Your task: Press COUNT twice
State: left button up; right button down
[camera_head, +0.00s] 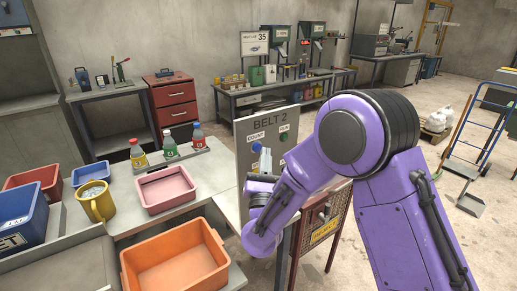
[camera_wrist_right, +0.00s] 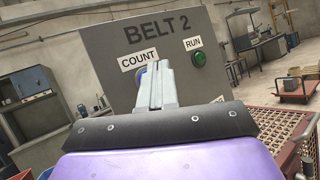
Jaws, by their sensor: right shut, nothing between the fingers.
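The grey BELT 2 panel (camera_head: 247,173) stands upright beside the bench. Its COUNT label (camera_wrist_right: 138,59) sits on the left, above a blue button (camera_wrist_right: 139,78) that the fingers largely hide in the right wrist view. In the head view a bit of the blue button (camera_head: 257,147) shows under the label. My right gripper (camera_wrist_right: 155,66) is shut and empty, its fingertips in front of the COUNT button; I cannot tell whether they touch it. It also shows in the head view (camera_head: 265,152). My left gripper is out of view.
A green button (camera_wrist_right: 199,59) under a RUN label is just right of the fingers. A red mesh guard (camera_head: 335,207) stands right of the panel. The bench left holds a pink tray (camera_head: 166,189), a yellow mug (camera_head: 96,203) and bottles (camera_head: 170,145); an orange bin (camera_head: 177,262) is in front.

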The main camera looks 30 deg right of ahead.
jog(key=shift+w, duration=0.1)
dwell(0.7)
jog(key=shift+w+b, duration=0.3)
jog(key=shift+w, duration=0.05)
jog(key=shift+w+a, duration=0.1)
jog(key=shift+w, duration=0.3)
dwell(0.6)
jog(key=shift+s+b, duration=0.15)
jog(key=shift+b, duration=0.2)
jog(key=shift+s, duration=0.75)
jog(key=shift+s+d+b, duration=0.15)
jog(key=shift+s+b, duration=0.25)
jog(key=shift+s, duration=0.85)
jog(key=shift+s+d+b, duration=0.15)
jog(key=shift+s+b, duration=0.25)
jog(key=shift+s, duration=0.8)
